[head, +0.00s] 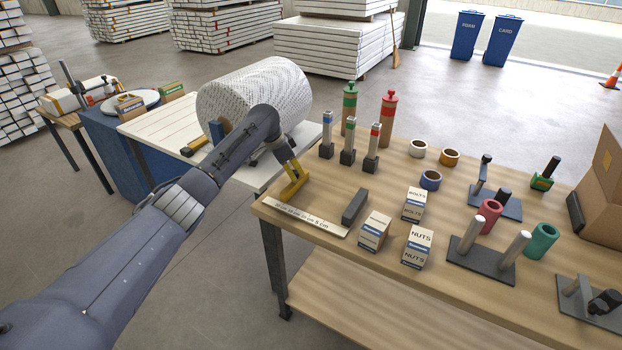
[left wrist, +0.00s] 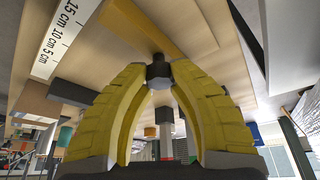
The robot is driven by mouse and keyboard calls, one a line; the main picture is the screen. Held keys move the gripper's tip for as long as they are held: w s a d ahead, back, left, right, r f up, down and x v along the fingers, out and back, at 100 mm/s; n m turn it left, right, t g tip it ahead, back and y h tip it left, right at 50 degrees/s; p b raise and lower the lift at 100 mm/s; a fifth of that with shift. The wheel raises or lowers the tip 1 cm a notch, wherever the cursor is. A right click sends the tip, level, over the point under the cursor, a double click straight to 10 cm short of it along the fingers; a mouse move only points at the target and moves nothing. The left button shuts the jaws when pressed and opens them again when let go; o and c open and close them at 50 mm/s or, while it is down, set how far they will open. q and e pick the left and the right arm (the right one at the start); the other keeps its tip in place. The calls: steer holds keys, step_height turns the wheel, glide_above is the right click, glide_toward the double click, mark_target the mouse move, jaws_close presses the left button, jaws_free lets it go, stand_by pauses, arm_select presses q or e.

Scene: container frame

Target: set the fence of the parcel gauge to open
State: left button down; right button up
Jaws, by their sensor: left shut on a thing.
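The parcel gauge is a pale ruler strip (head: 305,217) marked in cm along the table's front left edge. A dark grey block (head: 354,206) stands by its 5 cm end. My left gripper (head: 291,176) is at the gauge's far-left end, its yellow fingers low over the table. In the left wrist view its fingertips (left wrist: 159,78) are shut on a dark knob (left wrist: 158,70). A yellow bar (left wrist: 147,29), seemingly the fence, runs out from the knob. In the head view fingers and bar blend together. My right gripper is not in view.
Boxes labelled bolts (head: 414,205) and nuts (head: 417,247) stand right of the grey block. A large white patterned roll (head: 255,90) lies on the side table behind my left arm.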

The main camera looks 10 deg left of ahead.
arm_select(q)
steer(key=shift+w+a, duration=0.25)
steer(key=shift+a, duration=0.45)
steer(key=shift+w+a, duration=0.25)
steer(key=shift+a, duration=0.45)
steer(key=shift+r, duration=0.1)
steer(key=c, duration=1.1)
jaws_free()
steer(key=v, duration=1.1)
steer(key=shift+s+a+r, duration=0.1)
steer(key=shift+a+r, duration=0.1)
steer(key=shift+r, duration=0.15)
